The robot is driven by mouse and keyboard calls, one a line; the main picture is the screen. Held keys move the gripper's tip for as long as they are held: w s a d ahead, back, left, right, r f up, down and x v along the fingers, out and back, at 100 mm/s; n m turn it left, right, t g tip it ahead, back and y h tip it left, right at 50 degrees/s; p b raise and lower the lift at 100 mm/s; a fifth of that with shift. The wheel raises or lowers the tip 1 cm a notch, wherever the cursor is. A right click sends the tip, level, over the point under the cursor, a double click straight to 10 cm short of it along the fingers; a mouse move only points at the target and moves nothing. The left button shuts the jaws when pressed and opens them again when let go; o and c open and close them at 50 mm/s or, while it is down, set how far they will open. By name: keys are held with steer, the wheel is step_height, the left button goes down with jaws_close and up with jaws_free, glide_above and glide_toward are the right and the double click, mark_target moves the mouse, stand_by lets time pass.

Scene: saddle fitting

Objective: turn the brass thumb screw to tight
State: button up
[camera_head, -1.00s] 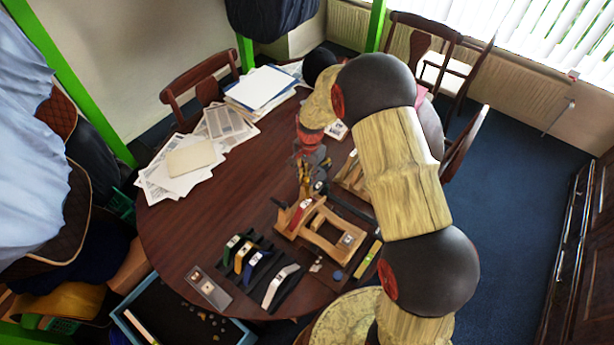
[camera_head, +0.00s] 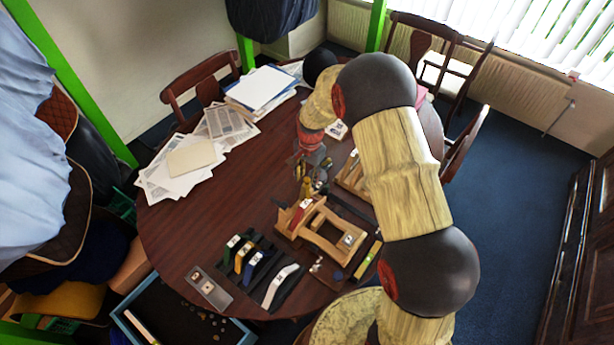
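My gripper (camera_head: 312,178) points down over the table, at the back left end of a wooden fixture (camera_head: 318,235). A small brass-coloured part (camera_head: 306,188), which looks like the thumb screw, shows right at the fingertips, above the fixture. The fingers are small and partly hidden by the wrist, so I cannot tell whether they grip it or are only beside it. A red piece (camera_head: 298,214) sits in the left end of the fixture. How tight the screw is cannot be seen.
A black rack (camera_head: 280,290) with several coloured saddle-like pieces stands in front of the fixture. A grey tray (camera_head: 222,298) lies to its left. A yellow bar (camera_head: 369,259) lies at right. Papers (camera_head: 190,160) cover the back left. The table's left middle (camera_head: 190,225) is clear.

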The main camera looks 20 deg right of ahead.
mark_target(309, 180)
steer(key=shift+r, duration=0.15)
step_height(309, 180, up, 12)
steer(key=shift+d, duration=0.25)
steer(key=shift+s+f, duration=0.1)
steer(key=shift+f, duration=0.1)
stand_by(0.4)
steer(key=s+r+n+t+b, duration=0.1)
steer(key=s+r+n+b, duration=0.2)
steer(key=s, duration=0.7)
steer(key=s+r+n+t+b, duration=0.2)
steer(key=s+r, duration=0.4)
steer(key=s, duration=0.4)
steer(key=s+r+n+t+b, duration=0.2)
steer(key=s+r+n+b, duration=0.2)
steer(key=s, duration=0.6)
steer(key=shift+a+r+n+h, duration=0.35)
steer(key=shift+r+n, duration=0.4)
steer(key=shift+n, duration=0.25)
